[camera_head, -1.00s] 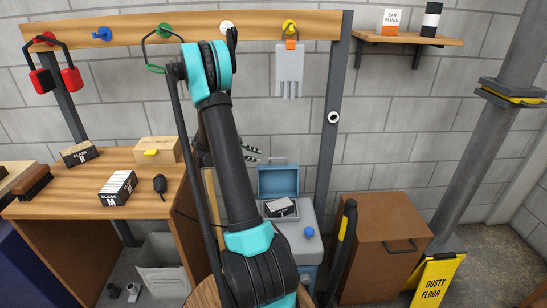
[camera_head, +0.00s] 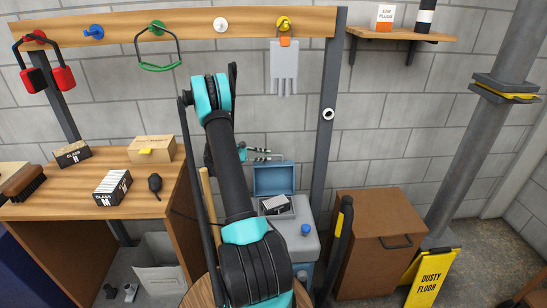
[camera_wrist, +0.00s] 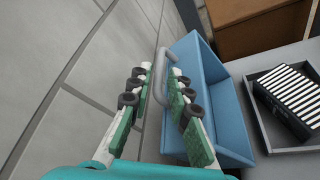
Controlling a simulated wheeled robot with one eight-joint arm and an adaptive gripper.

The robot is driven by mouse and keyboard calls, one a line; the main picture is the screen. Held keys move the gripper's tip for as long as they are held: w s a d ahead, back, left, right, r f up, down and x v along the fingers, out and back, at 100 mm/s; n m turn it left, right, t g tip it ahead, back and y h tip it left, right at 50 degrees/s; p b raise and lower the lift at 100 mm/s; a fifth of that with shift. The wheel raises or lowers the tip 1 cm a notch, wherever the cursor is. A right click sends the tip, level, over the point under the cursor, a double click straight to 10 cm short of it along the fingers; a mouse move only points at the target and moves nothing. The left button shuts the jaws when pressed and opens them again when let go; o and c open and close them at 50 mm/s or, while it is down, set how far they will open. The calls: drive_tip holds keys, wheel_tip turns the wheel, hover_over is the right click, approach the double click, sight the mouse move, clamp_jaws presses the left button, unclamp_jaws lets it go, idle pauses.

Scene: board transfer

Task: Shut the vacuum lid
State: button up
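The vacuum (camera_head: 310,243) is a grey box whose blue lid (camera_head: 273,180) stands open against the wall side. A boxy filter (camera_head: 275,204) with a striped top sits in its open tray; the filter (camera_wrist: 292,95) also shows in the wrist view. My gripper (camera_head: 264,154) is just above and behind the lid's top edge. In the wrist view my gripper (camera_wrist: 160,78) is open, with the lid's grey handle (camera_wrist: 170,58) between or just beyond its fingers. Whether the fingers touch the handle or the lid (camera_wrist: 215,100) cannot be told.
A brown cabinet (camera_head: 378,240) stands right of the vacuum, with a black and yellow wand (camera_head: 341,240) between them. A wooden bench (camera_head: 85,210) with boxes is at left. The block wall (camera_head: 375,130) is close behind the lid. A yellow floor sign (camera_head: 433,278) stands at right.

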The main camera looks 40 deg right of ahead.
drive_tip(key=shift+x, duration=2.4)
clamp_jaws()
